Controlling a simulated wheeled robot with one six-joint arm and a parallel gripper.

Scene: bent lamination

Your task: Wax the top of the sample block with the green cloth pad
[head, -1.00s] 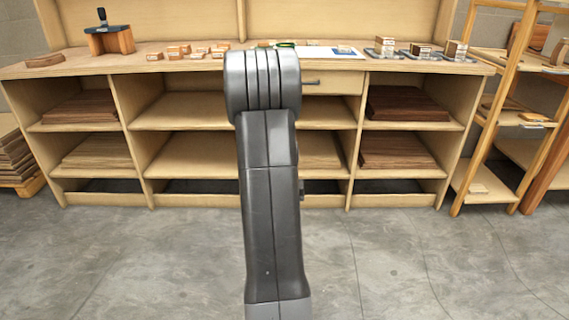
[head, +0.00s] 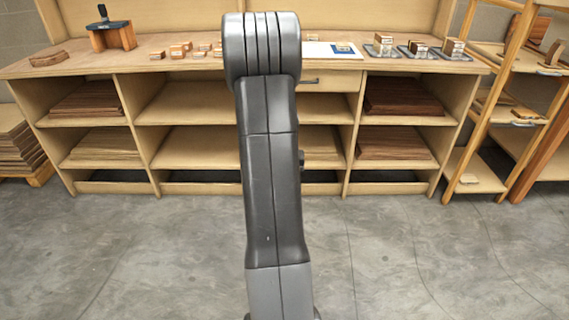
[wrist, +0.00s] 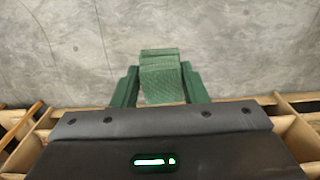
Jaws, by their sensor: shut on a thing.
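My gripper (wrist: 160,88) is shut on the green cloth pad (wrist: 160,80), a folded, ribbed block between its two dark green fingers in the wrist view. Grey floor shows beyond the pad, which touches nothing else that I can see. In the head view my arm hides the gripper and pad. Several small wooden blocks (head: 178,51) lie on the bench left of my arm, and more blocks stand on small trays (head: 418,50) at the right. I cannot tell which one is the sample block.
The bench (head: 210,66) has open shelves with stacked boards. A white sheet with a blue square (head: 342,48) lies right of my arm. A wooden stand with a dark handle (head: 112,36) is at the left. A ladder rack (head: 478,100) stands at the right. The floor in front is clear.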

